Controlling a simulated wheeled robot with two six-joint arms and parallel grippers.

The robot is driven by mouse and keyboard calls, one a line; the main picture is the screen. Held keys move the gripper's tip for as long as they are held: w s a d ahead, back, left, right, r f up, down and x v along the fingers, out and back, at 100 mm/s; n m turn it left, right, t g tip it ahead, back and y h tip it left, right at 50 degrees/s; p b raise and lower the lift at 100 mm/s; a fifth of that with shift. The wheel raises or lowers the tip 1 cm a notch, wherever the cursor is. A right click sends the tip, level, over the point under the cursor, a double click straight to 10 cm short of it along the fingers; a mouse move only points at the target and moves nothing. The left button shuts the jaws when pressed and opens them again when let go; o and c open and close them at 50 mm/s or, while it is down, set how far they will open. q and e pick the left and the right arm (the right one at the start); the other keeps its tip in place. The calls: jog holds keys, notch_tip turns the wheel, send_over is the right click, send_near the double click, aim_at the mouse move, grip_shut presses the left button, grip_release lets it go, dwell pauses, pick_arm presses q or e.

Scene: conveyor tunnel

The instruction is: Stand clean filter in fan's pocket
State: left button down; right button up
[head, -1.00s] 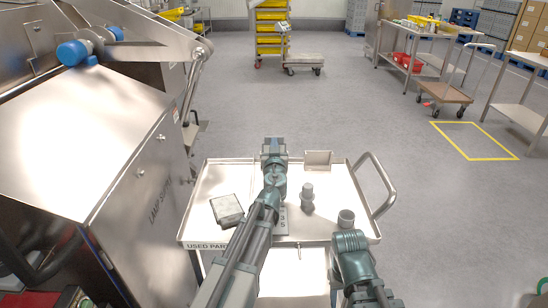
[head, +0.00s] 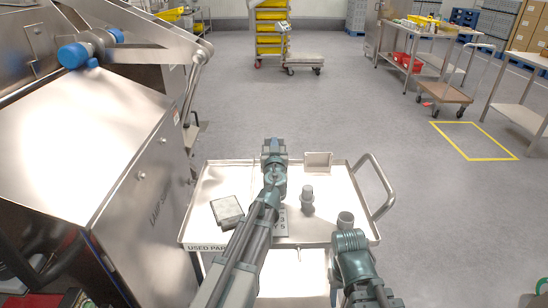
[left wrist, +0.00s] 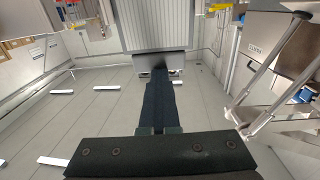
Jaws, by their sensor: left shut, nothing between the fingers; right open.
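A flat grey, square-edged block (head: 227,211) that looks like a filter lies on the left of the cart's tray. I cannot tell whether it is the clean one. No fan or pocket can be made out for sure. My left gripper (head: 273,146) is over the tray's back edge, shut and empty; its dark shut fingers (left wrist: 160,103) also show in the left wrist view. My right gripper (head: 348,232) is at the tray's front right corner; it is open, its fingers hard to make out.
The steel cart tray (head: 215,180) bears a dark upright cylinder (head: 307,200), a second short cylinder (head: 345,219) and a small pale upright plate (head: 318,161). A bent handle (head: 378,185) is on its right. A big steel machine (head: 85,150) stands left.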

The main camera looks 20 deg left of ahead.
pick_arm(q)
jog(key=shift+w+r+p, duration=0.1)
jog(key=shift+r+p, duration=0.75)
jog(key=shift+r, duration=0.1)
pick_arm(e)
jog(key=shift+r, duration=0.95)
pick_arm(q)
jog(key=c, duration=1.6)
grip_release()
jog(key=c, duration=1.1)
grip_release()
jog(key=shift+s, duration=0.2)
